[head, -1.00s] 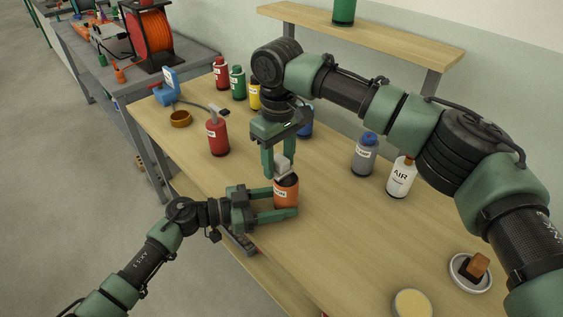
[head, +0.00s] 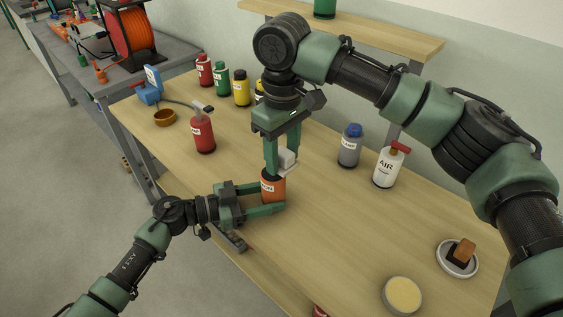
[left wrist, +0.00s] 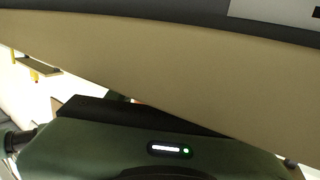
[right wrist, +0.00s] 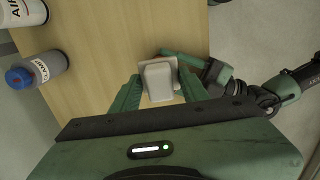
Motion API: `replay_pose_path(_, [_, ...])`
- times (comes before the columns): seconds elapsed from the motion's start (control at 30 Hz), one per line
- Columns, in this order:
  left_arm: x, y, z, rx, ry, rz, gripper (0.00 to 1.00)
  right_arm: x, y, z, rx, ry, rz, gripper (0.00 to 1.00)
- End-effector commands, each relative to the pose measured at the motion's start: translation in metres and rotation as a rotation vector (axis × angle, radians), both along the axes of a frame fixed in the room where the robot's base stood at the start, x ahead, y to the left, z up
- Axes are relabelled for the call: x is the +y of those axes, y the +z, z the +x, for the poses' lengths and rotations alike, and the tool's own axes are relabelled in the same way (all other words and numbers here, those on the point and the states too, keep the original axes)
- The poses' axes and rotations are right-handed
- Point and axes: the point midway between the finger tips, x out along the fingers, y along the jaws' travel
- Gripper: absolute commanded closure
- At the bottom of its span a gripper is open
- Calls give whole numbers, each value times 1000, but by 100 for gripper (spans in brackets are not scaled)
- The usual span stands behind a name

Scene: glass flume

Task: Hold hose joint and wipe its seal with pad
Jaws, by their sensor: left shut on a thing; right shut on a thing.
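The hose joint seems to be the orange, can-shaped piece (head: 273,187) with a white label, upright at the table's near edge in the head view. My left gripper (head: 266,198) is shut around it from the left. My right gripper (head: 281,161) points down from above and is shut on the white pad (head: 287,158). The pad is at the orange piece's top, toward its right side; I cannot tell if they touch. The pad also shows in the right wrist view (right wrist: 159,82) between the fingers. The seal is hidden. The left wrist view shows mostly a close tan surface.
On the table (head: 330,235), a red bottle (head: 203,134) and brown bowl (head: 164,117) stand left. A grey bottle (head: 350,147) and white AIR bottle (head: 388,166) stand behind right. A yellow-filled round dish (head: 402,295) and a dish with a block (head: 459,257) are front right.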

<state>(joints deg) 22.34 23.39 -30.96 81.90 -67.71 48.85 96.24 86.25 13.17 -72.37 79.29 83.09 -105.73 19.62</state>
Motion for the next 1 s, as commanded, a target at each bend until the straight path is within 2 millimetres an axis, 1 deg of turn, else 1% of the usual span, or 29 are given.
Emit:
replay_pose_path(0.03, [0, 0, 0, 0, 0, 0, 71, 0, 6, 0, -1, 0, 0, 93])
replay_pose_path(0.3, [0, 0, 0, 0, 0, 0, 71, 0, 30, 0, -1, 0, 1, 93])
replay_pose_path(0.43, [0, 0, 0, 0, 0, 0, 71, 0, 39, 0, -1, 1, 1, 93])
replay_pose_path(0.57, [0, 0, 0, 0, -1, 0, 71, 0, 42, 0, 0, 1, 0, 93])
replay_pose_path(0.97, [0, 0, 0, 0, -1, 0, 71, 0, 42, 0, 0, 1, 0, 93])
replay_pose_path(1.0, [0, 0, 0, 0, -1, 0, 43, 0, 42, 0, 0, 1, 0, 93])
